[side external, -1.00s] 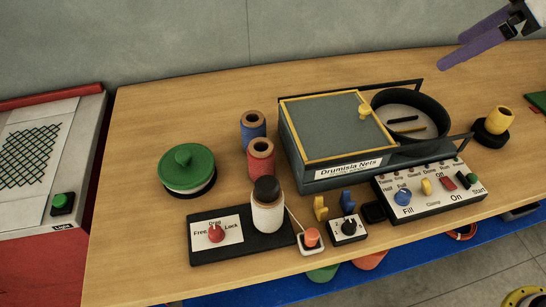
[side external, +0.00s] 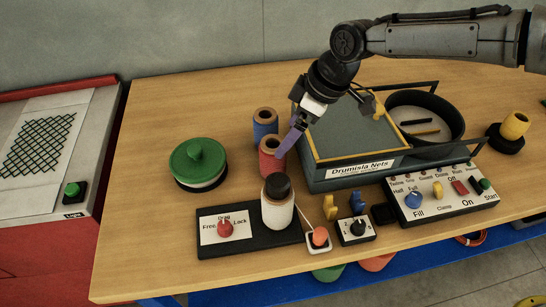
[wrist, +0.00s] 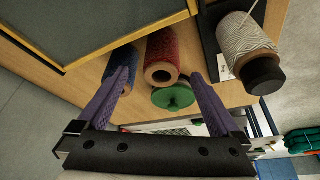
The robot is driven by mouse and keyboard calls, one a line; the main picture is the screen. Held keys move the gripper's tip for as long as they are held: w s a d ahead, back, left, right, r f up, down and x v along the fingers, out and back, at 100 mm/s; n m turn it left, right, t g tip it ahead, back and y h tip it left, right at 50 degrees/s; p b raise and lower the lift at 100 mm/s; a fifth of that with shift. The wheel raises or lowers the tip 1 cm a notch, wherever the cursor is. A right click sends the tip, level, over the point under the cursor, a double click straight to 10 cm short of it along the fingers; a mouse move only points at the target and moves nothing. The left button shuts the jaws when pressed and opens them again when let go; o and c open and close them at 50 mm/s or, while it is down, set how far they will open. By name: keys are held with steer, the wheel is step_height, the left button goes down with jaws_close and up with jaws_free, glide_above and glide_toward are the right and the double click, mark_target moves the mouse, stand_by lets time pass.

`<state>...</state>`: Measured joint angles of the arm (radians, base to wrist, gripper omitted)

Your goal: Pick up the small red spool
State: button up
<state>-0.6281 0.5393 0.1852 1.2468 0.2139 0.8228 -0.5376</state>
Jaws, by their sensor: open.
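The red spool (side external: 267,163) stands upright on the wooden table, with a tan core and a dark hole in its top. My gripper (side external: 284,148) is tilted down beside it, its purple finger overlapping the spool's right edge in the side view. In the wrist view the red spool (wrist: 163,52) lies beyond and between the two open purple fingertips (wrist: 160,74). Nothing is between the fingers. I cannot tell whether a finger touches the spool.
A blue spool (side external: 265,124) stands just behind the red one. A white spool with black top (side external: 278,211) stands in front on a black panel (side external: 268,240). A green-lidded pot (side external: 198,163) is left. The Drumisla Nets box (side external: 355,140) is close on the right.

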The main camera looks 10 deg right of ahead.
mark_target(272, 156)
steer(key=x, duration=0.9)
steer(key=shift+s+a, duration=0.1)
steer(key=shift+a, duration=0.15)
steer(key=c, duration=1.4)
